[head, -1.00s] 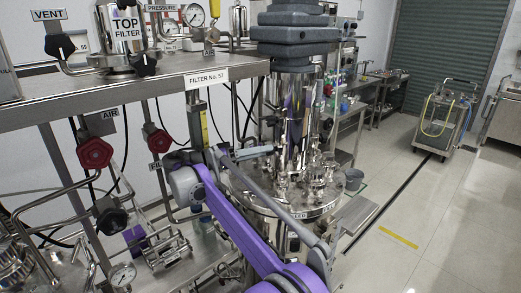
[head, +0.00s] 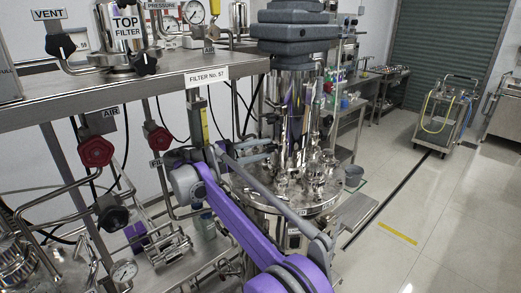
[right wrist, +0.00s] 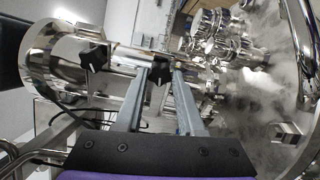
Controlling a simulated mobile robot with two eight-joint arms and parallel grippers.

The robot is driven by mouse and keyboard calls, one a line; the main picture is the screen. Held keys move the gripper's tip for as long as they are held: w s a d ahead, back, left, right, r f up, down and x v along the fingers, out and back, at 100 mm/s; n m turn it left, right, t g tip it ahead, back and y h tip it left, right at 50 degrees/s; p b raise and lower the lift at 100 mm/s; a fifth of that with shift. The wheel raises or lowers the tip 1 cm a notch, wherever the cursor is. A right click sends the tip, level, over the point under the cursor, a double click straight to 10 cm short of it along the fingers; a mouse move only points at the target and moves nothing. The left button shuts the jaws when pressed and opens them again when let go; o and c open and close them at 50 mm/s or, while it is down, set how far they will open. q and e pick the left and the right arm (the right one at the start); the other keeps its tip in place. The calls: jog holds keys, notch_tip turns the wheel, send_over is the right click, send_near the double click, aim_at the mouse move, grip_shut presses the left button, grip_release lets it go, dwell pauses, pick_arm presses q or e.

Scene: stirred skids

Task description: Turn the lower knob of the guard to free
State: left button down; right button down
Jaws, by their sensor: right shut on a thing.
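The guard is the polished steel cylinder (head: 297,115) above the vessel lid; it also shows at the left in the right wrist view (right wrist: 55,75). Two black star knobs sit along it there. The lower knob (right wrist: 159,72), nearer the lid, is between my right gripper's fingertips (right wrist: 160,72), and the gripper is shut on it. The upper knob (right wrist: 92,58) is to its left, untouched. In the head view my right gripper (head: 272,150) reaches the guard from the left; the knobs cannot be made out there. My left gripper is not in view.
The round vessel lid (head: 315,200) with several fittings lies just below the gripper. A steel shelf (head: 150,90) with gauges and pipework stands at the left, near my right arm. Open floor (head: 440,210) lies at the right.

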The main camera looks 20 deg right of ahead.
jog(key=shift+n, duration=1.2)
jog(key=c, duration=0.5)
grip_release()
jog(key=shift+a, duration=0.15)
jog(key=a, duration=1)
jog(key=shift+a, duration=0.3)
